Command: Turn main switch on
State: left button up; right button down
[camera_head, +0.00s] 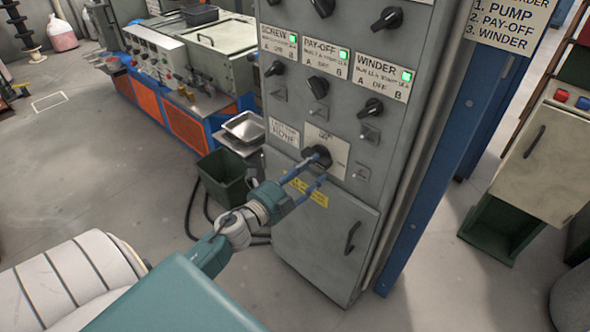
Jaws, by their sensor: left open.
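A grey control cabinet (300,230) stands in the middle of the camera_head view. A large black rotary switch (316,157) on a pale plate sits on its front, below the rows of smaller knobs; I take it for the main switch. My left gripper (322,165) is open, with its blue fingertips at the switch. One fingertip overlaps the knob's lower part; I cannot tell whether it touches. The knob's exact setting is partly hidden. Green lamps glow beside the SCREW, PAY-OFF and WINDER labels. My right gripper is not in view.
A black door handle (352,237) juts from the cabinet below. A dark green bin (222,178) and a metal tray (245,127) stand left of it. A blue post (440,150) is at its right. Grey floor lies open at the left.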

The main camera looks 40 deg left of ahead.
pick_arm(q)
jog(key=s, duration=0.9)
jog(key=shift+s+a, duration=0.15)
jog(key=shift+a, duration=0.2)
jog(key=s+d+f+n+g+y, duration=0.1)
jog(key=s+f+n+g, duration=0.25)
jog(key=f, duration=0.85)
jog(key=s+f+n+g+y, duration=0.1)
jog(key=s+f+n+g, duration=0.2)
jog(key=f, duration=0.8)
jog(key=s+d+f+n+g, duration=0.1)
jog(key=s+f+n, duration=0.3)
jog(key=f, duration=0.8)
jog(key=s+d+f+n+g, duration=0.2)
jog(key=s+f, duration=0.4)
jog(key=s, duration=0.4)
jog(key=s+d+f+n+g, duration=0.2)
jog(key=s+d+f+g, duration=0.2)
jog(key=s+f, duration=0.3)
jog(key=s+d+f+n+g, duration=0.2)
jog(key=s+d+f, duration=0.3)
jog(key=s, duration=0.7)
notch_tip(320, 180, down, 2)
jog(key=shift+s+d+f+g+h, duration=0.15)
jog(key=shift+s+d+g+h, duration=0.25)
jog(key=shift+g, duration=0.35)
